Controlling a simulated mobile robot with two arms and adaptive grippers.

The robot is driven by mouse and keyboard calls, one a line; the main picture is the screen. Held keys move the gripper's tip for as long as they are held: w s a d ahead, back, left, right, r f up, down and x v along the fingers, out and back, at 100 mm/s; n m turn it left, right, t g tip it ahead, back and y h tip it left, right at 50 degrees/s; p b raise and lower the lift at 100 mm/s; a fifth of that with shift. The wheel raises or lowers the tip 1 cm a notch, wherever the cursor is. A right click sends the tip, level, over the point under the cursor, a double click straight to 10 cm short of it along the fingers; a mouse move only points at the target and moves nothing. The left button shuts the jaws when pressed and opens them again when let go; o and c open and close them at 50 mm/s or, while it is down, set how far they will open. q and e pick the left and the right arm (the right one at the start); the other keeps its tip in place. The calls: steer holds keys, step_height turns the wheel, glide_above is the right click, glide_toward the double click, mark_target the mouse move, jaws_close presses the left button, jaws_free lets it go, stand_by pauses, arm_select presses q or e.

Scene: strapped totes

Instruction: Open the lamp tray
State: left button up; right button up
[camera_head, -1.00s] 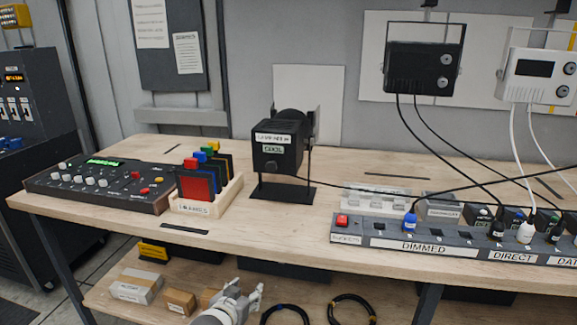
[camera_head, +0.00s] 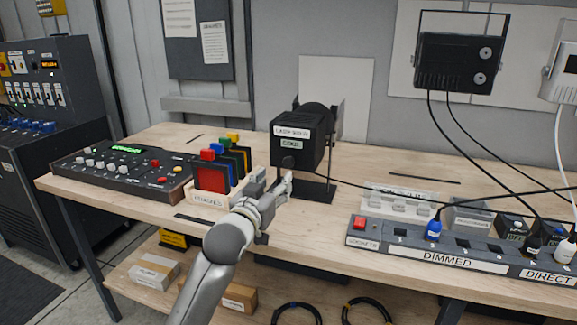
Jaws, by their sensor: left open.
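The black lamp housing (camera_head: 312,130) stands on a black stand on the workbench. Its front carries two labels, the lower one seeming to read "COLD", and a dark round knob (camera_head: 288,162) low on the front. My left gripper (camera_head: 277,180) is open and empty, in front of and just below the knob. I cannot tell whether a fingertip touches the knob. The gripper hides part of the stand's base. My right gripper is out of view.
A rack of coloured filters (camera_head: 208,198) stands close left of my gripper, with a control console (camera_head: 120,172) beyond it. A power strip (camera_head: 440,255) with cables lies to the right. A cable runs right from behind the lamp housing.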

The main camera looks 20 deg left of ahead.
mark_target(287, 164)
arm_select(q)
steer(key=w+p, duration=0.1)
steer(key=w, duration=0.9)
steer(key=shift+w+d, duration=0.15)
steer(key=shift+c, duration=0.5)
jaws_close()
